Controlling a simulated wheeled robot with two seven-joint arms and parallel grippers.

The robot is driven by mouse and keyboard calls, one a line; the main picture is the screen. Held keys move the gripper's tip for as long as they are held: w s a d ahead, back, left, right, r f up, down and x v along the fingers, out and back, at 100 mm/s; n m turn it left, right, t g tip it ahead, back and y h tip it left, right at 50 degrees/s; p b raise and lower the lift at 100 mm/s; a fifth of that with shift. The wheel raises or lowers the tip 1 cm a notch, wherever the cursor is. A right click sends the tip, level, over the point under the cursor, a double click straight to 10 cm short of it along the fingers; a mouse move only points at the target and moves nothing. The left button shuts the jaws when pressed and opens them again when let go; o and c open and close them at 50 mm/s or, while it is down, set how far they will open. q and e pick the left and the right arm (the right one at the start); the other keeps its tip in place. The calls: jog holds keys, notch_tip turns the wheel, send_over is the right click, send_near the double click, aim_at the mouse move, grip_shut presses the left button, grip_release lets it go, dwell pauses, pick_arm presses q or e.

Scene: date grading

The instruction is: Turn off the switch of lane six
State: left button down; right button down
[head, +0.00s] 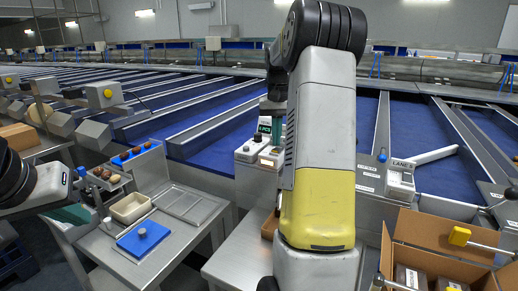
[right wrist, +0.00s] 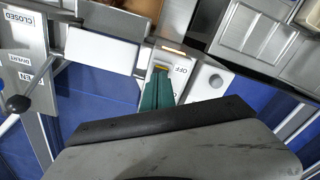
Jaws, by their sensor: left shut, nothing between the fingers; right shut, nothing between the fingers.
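A white switch box (head: 252,150) stands at the blue lane in the middle of the head view, partly hidden by my right arm. Its lane number cannot be read. In the right wrist view its panel (right wrist: 197,85) bears an upside-down OFF label beside the fingertips. My right gripper (right wrist: 160,74) is shut and empty, with green fingers at the panel. A small yellow part shows at their tips; contact and the switch's position cannot be told. The right gripper also shows in the head view (head: 276,128). My left gripper (head: 70,212) is shut and empty, low at the left edge.
Another lane box (head: 400,180) with a blue knob stands right of my arm. A steel bench (head: 205,213) holds a cream tray (head: 131,208) and blue pad (head: 142,240). An open carton (head: 440,235) is at lower right. A black-knobbed lever (right wrist: 18,103) is left in the wrist view.

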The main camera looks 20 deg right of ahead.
aim_at(275, 150)
jog(key=shift+f, duration=1)
dwell(1.0)
jog(key=shift+r, duration=3.5)
jog(key=shift+s+a+r, duration=0.2)
jog(key=shift+a, duration=0.1)
jog(key=s+a+r+n+t, duration=0.3)
jog(key=s+a+r, duration=0.1)
jog(key=s+a, duration=0.9)
jog(key=s+a+f+t+y, duration=0.1)
jog(key=s+a+f, duration=0.1)
jog(key=s+a, duration=0.2)
jog(key=s+a+f+n+t+y, duration=0.1)
jog(key=s+a+f+t, duration=0.1)
jog(key=s, duration=0.6)
jog(key=shift+s+a+f+n, duration=0.15)
jog(key=shift+a+f+n, duration=0.15)
jog(key=shift+a+f, duration=0.65)
